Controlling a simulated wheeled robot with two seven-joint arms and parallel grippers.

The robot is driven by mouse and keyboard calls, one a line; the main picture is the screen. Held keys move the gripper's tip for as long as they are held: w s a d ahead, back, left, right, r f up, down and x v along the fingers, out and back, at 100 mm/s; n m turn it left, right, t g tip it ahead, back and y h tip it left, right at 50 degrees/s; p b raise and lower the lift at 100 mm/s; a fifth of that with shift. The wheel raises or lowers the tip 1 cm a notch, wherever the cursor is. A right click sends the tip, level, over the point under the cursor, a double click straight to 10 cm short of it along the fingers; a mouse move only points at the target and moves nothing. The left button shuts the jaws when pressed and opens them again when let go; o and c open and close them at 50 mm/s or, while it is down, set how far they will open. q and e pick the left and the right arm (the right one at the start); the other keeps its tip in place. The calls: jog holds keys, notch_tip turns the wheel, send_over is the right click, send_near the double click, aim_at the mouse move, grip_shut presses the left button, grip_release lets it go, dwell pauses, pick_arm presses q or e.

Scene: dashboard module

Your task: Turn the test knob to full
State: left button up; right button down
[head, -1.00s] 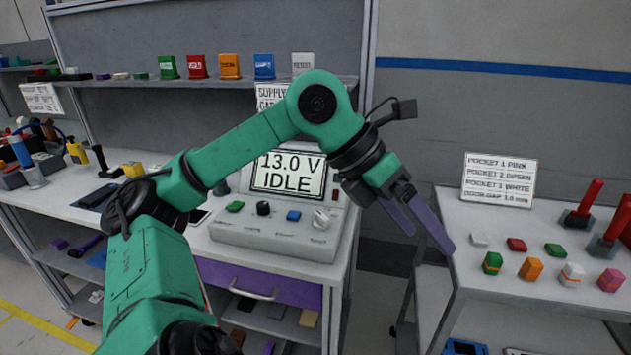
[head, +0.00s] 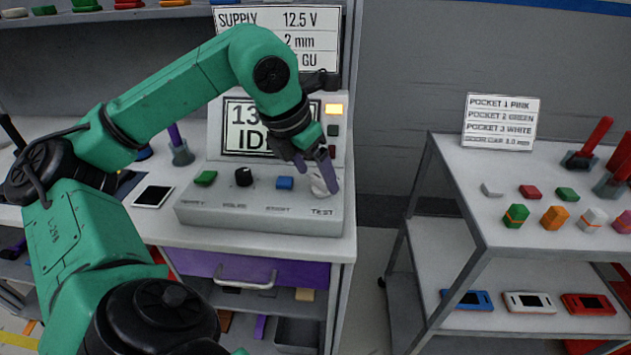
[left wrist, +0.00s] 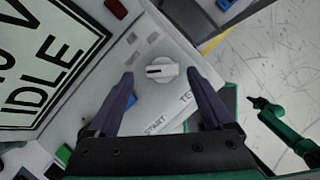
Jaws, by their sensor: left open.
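The test knob (head: 318,187) is a white round dial at the right end of the grey console's sloped panel (head: 258,218), above the printed word TEST. In the left wrist view the knob (left wrist: 162,70) shows a raised grip bar with a dark mark on its left part. My left gripper (head: 328,182) is open, its purple fingers pointing down at the knob. In the left wrist view the gripper's fingertips (left wrist: 160,76) lie on either side of the knob, with gaps visible. The display (head: 248,128) is partly hidden by my arm; IDLE shows in the left wrist view.
Green button (head: 206,178), black knob (head: 243,176) and blue button (head: 285,183) sit left of the test knob. An amber lamp (head: 334,109) is lit beside the display. A cart (head: 470,190) with coloured blocks stands at the right, across a floor gap.

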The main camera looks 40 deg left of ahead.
pick_arm(q)
jog(key=shift+w+d+f, duration=0.15)
jog(key=shift+d+f, duration=0.05)
jog(key=shift+f, duration=0.15)
jog(key=shift+d, duration=0.1)
grip_shut()
